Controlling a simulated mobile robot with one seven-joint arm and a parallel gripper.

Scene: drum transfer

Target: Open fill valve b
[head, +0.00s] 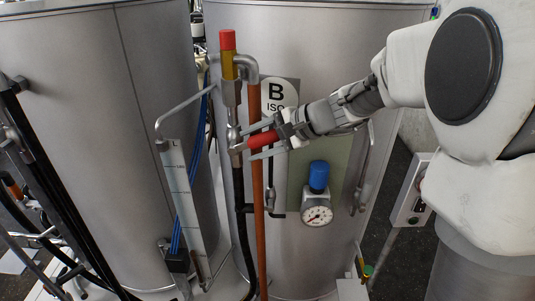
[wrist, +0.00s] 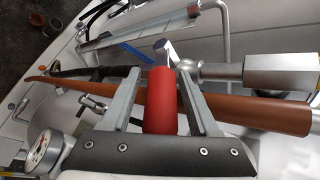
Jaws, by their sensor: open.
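The valve's red handle (head: 263,139) sticks out toward my gripper from a metal valve body (head: 235,137) on the vertical pipe beside the "B ISO" label (head: 276,96). In the wrist view the red handle (wrist: 160,100) lies between my two fingers, with a gap showing on its right side. Its metal stem (wrist: 168,54) joins the valve fitting beyond the fingertips. My gripper (head: 262,142) is open around the handle, its fingers reaching left toward the valve body; it also shows in the wrist view (wrist: 160,75). Whether either finger touches the handle is hard to tell.
An orange-brown pipe (head: 257,200) runs vertically just behind the handle. A gauge (head: 317,211) with a blue cap (head: 318,176) sits below my wrist. Large grey drums (head: 90,120) stand behind. A sight tube (head: 180,195) and blue hoses are at left.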

